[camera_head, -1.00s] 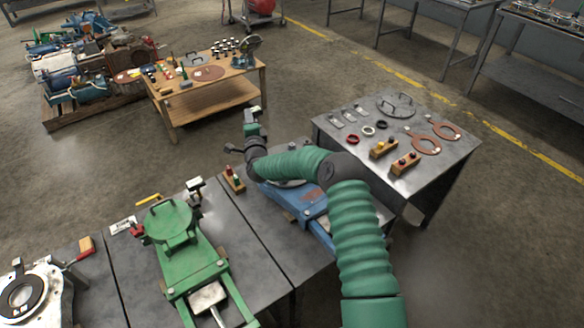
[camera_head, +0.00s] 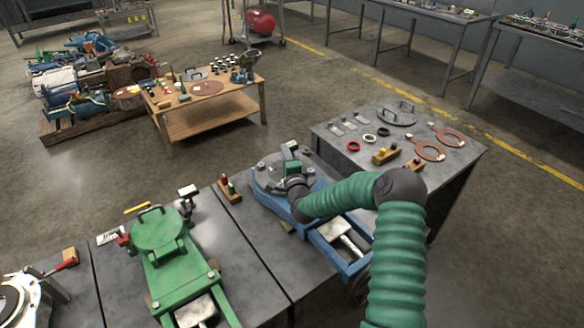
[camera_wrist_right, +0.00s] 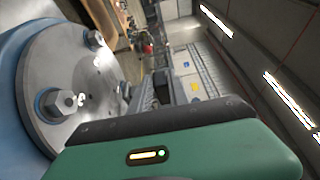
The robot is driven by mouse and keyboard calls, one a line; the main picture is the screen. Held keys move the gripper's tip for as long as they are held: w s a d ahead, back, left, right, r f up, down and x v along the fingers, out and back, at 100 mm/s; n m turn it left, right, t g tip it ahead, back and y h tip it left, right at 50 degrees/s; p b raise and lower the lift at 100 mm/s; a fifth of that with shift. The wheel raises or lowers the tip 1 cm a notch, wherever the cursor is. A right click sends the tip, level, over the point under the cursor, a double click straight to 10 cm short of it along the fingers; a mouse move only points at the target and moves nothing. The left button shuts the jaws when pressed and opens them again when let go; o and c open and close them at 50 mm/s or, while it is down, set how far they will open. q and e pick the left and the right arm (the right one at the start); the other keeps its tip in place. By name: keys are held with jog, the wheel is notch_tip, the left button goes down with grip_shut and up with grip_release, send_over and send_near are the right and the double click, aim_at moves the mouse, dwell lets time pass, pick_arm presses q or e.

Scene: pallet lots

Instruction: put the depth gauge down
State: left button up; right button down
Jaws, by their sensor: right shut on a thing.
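My right gripper (camera_head: 291,154) is over the round flange of the blue valve body (camera_head: 268,204) on the middle bench. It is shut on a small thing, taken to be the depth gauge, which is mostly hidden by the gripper. In the right wrist view, the gripper's dark and grey finger parts (camera_wrist_right: 172,88) stand beyond the green housing, and the gauge cannot be made out clearly. The bolted steel flange (camera_wrist_right: 62,75) is close at the left there. I cannot tell whether the gauge touches it. My left gripper is not in view.
A green valve body (camera_head: 170,265) stands on the bench to the left. A small wooden block with coloured pegs (camera_head: 229,190) is beside the blue body. A grey table (camera_head: 345,160) at the right holds rings, gaskets and a round cover. A wooden table (camera_head: 210,103) stands behind.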

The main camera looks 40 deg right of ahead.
jog(key=shift+s+d+f, duration=0.1)
jog(key=shift+s+d, duration=0.1)
jog(key=shift+s, duration=0.35)
jog(key=shift+s+d+f, duration=0.1)
jog(key=shift+s+d, duration=0.1)
jog(key=shift+s, duration=0.3)
notch_tip(320, 180, down, 3)
jog(key=shift+a+f+b, duration=0.1)
jog(key=shift+f+b, duration=0.05)
jog(key=shift+b, duration=0.55)
jog(key=c, duration=1.3)
grip_release()
jog(key=shift+o, duration=0.2)
